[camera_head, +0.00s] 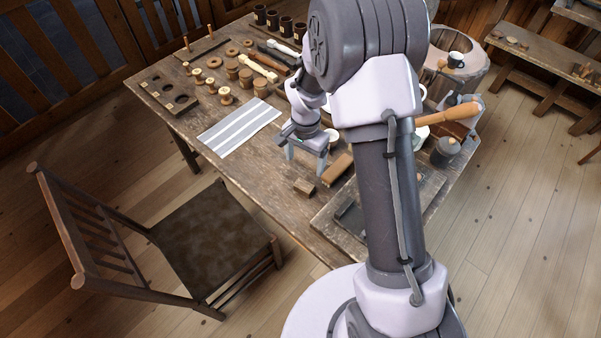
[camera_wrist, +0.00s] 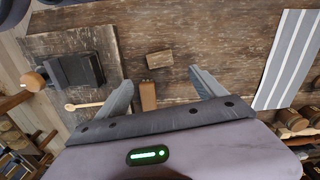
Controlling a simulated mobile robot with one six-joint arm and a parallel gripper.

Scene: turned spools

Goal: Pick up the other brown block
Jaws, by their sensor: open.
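Two brown blocks lie on the wooden table.
A striped cloth (camera_head: 240,125) lies left of my gripper. Several spools (camera_head: 225,96) and cups stand farther back. A chair (camera_head: 210,240) stands at the front edge.

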